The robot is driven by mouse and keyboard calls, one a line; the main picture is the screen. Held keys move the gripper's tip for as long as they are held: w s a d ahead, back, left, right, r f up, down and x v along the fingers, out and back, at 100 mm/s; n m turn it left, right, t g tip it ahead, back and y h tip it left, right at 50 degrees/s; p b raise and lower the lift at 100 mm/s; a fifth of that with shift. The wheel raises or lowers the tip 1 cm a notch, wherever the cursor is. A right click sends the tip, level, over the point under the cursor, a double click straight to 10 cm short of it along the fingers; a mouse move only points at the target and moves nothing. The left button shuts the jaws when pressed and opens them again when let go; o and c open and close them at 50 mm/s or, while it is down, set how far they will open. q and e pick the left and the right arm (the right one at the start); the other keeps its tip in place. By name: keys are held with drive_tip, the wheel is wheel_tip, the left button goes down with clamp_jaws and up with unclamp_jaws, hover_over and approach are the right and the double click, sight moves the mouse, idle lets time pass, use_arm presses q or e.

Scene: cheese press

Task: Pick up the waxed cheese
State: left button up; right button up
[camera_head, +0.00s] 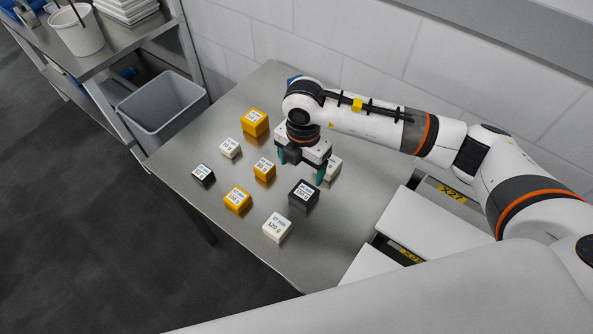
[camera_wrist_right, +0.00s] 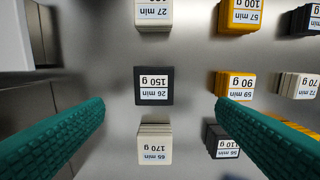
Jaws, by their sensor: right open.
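Several labelled cheese blocks stand on the metal table; I cannot tell for sure which one is the waxed cheese. A black block (camera_head: 303,194) marked 150 g stands near my right gripper (camera_head: 301,168). In the right wrist view this black block (camera_wrist_right: 142,74) lies between the lines of the two teal fingers, beyond their tips. The right gripper (camera_wrist_right: 160,103) is open and empty, above the table. A white 170 g block (camera_head: 334,166) is partly hidden behind it. A white 120 g block (camera_head: 277,227) stands nearer the front. My left gripper is out of view.
Yellow blocks (camera_head: 238,198) (camera_head: 264,168) (camera_head: 255,122), a small white block (camera_head: 230,148) and a small black block (camera_head: 203,174) stand to the left. A grey bin (camera_head: 163,108) is beyond the table's left edge. White drawers (camera_head: 378,220) are at the right. A wall runs behind.

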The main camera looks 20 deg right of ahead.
hover_over(304, 192)
wheel_tip(304, 192, down, 6)
drive_tip(key=shift+w+a+r, duration=0.1)
drive_tip(key=shift+a, duration=0.05)
drive_tip(key=shift+f+p, duration=0.4)
drive_tip(key=shift+f, duration=0.25)
drive_tip(key=f, duration=0.3)
drive_tip(key=shift+d+f, duration=0.2)
drive_tip(key=shift+f, duration=0.45)
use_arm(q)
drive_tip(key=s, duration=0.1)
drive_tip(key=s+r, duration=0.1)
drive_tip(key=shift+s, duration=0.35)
use_arm(e)
drive_tip(key=shift+f, duration=0.1)
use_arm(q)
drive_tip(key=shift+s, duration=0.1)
use_arm(e)
drive_tip(key=c, duration=1.1)
